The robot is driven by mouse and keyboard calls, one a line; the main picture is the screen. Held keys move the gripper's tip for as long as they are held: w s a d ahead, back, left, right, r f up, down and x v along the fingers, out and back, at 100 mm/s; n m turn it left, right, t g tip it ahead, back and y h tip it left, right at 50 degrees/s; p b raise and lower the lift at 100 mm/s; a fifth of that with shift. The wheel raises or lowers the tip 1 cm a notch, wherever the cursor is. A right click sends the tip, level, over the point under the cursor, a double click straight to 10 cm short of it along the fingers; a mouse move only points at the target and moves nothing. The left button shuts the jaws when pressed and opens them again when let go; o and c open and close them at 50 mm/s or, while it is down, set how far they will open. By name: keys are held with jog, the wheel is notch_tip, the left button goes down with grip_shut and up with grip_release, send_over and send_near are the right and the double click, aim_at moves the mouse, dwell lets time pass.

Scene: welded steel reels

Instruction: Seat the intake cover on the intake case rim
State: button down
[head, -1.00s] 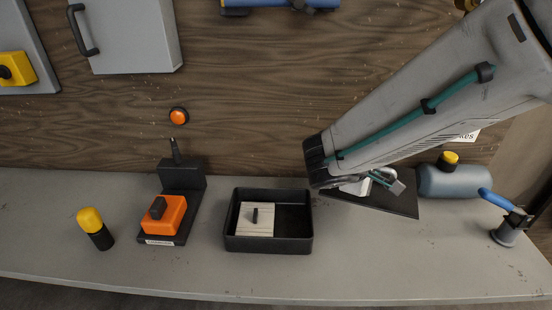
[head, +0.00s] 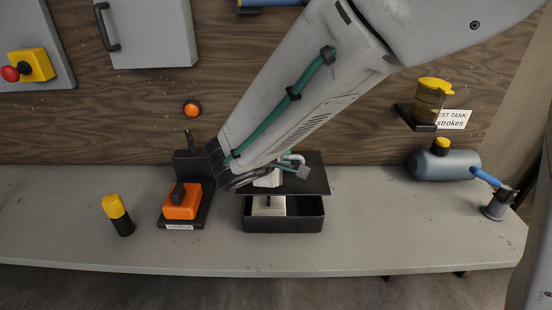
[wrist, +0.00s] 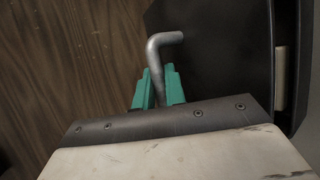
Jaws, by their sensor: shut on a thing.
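My gripper (wrist: 159,86) is shut on the bent grey handle (wrist: 157,58) of the intake cover, its green fingers on either side. The intake cover is a flat black plate (head: 313,181); it also fills much of the wrist view (wrist: 225,60). In the head view it hangs roughly level over the back part of the intake case (head: 284,224), a black open box on the bench. The cover hides the case's back rim. The front interior and a pale block (head: 268,211) inside still show. The exact gap between cover and rim cannot be told.
Left of the case are an orange block (head: 182,206) on a dark stand and a yellow-capped black cylinder (head: 118,215). At right are a grey-blue tank (head: 448,165) and a blue-handled pump (head: 496,198). The bench (head: 390,235) is clear right of the case.

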jog(key=shift+s, duration=0.1)
jog(key=shift+f, duration=1.95)
jog(key=shift+f, duration=1.5)
dwell(2.9)
jog(key=c, duration=1.4)
grip_release()
jog(key=shift+o, duration=0.2)
jog(key=shift+f, duration=0.1)
